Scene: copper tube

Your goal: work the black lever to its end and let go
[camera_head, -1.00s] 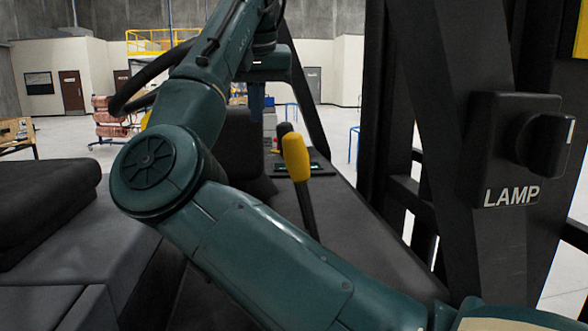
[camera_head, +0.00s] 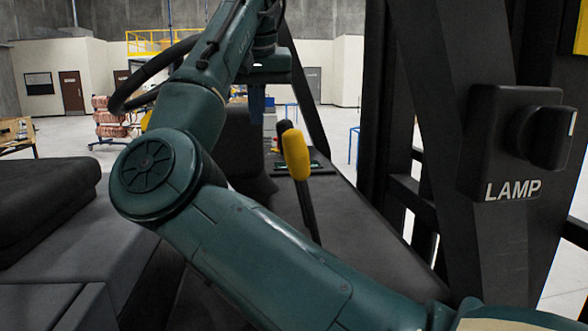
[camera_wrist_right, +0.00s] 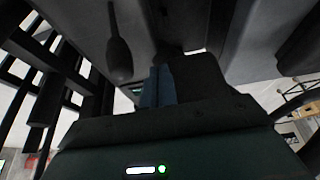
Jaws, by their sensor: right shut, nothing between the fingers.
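The black lever (camera_head: 284,127) shows in the head view as a dark knob just behind a yellow-knobbed lever, which hides part of it. In the right wrist view a dark knob on a shaft (camera_wrist_right: 119,58), which looks like the black lever, stands left of the fingers. My right gripper (camera_head: 257,104) points down in the head view, left of the black lever and apart from it. Its blue fingers also show in the right wrist view (camera_wrist_right: 158,86); they are shut and empty. My left gripper is not in view.
The yellow-knobbed lever (camera_head: 297,154) stands close by, in front of the black lever. A dark seat (camera_head: 45,198) is at the left. A LAMP knob (camera_head: 545,138) sits on the dark post at the right. My right arm covers much of the centre.

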